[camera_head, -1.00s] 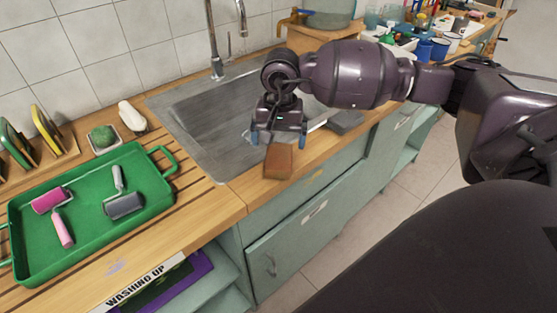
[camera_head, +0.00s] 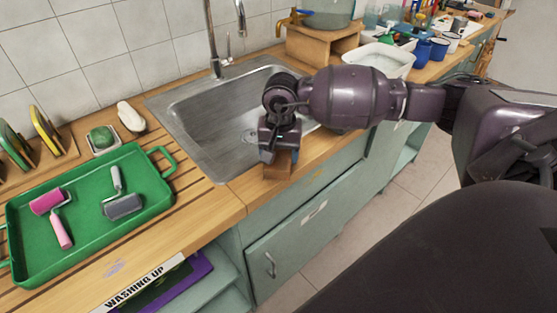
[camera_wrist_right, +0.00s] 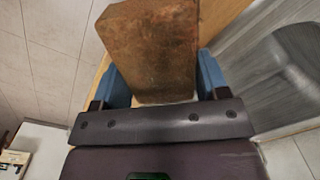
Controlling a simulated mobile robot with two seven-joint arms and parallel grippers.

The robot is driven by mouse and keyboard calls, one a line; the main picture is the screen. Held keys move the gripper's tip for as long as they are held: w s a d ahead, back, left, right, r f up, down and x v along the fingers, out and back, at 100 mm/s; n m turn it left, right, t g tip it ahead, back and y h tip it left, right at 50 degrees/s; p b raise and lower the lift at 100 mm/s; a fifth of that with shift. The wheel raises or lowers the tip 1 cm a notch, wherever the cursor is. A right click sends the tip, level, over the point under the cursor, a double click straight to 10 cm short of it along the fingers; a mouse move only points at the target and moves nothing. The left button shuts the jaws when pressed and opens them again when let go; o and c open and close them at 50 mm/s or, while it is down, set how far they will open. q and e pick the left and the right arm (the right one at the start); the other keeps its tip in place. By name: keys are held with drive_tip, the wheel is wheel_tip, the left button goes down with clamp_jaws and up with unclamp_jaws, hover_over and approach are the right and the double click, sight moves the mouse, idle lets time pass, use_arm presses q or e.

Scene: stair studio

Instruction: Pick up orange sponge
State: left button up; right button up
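The orange sponge (camera_head: 277,171), a brownish-orange block, lies on the wooden counter strip at the front edge of the sink, partly covered by my right gripper. My right gripper (camera_head: 280,157) points down over it. In the right wrist view the sponge (camera_wrist_right: 152,48) reaches between the two blue fingertips (camera_wrist_right: 164,80), one on each side. The fingers are apart, with a thin gap seeming to show beside the sponge; contact is not clear. My left gripper is not in view.
The metal sink (camera_head: 215,125) is behind the sponge. A green tray (camera_head: 85,235) with two rollers lies at left. A white tub (camera_head: 385,60) and cups stand farther right.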

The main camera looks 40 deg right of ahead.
sight(279, 152)
drive_tip(key=c, duration=0.4)
wheel_tip(279, 152, up, 20)
drive_tip(key=p, duration=0.1)
idle(0.3)
